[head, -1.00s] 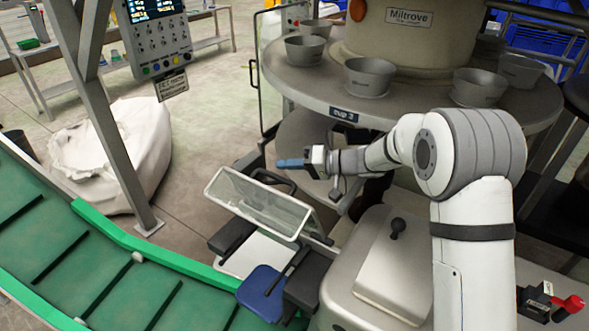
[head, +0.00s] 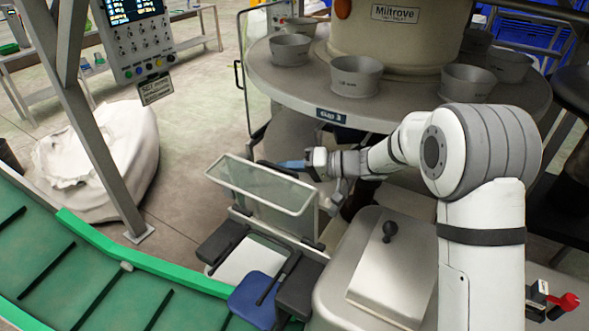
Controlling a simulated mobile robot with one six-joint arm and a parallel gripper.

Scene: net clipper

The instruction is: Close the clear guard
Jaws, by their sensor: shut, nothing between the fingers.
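The clear guard (head: 262,188) is a see-through panel in a pale frame. It stands raised and tilted above the clipper, with the white plate (head: 252,259) uncovered below it. A black handle (head: 268,165) shows at the guard's far upper edge. The fingertips are small and partly merge with the handle.
Dark blocks (head: 222,241) and a blue pad (head: 254,298) sit around the plate. A green conveyor (head: 70,265) runs at left. The round table with grey cups (head: 356,78) is above my gripper. A cover with a black knob (head: 389,231) stands at right.

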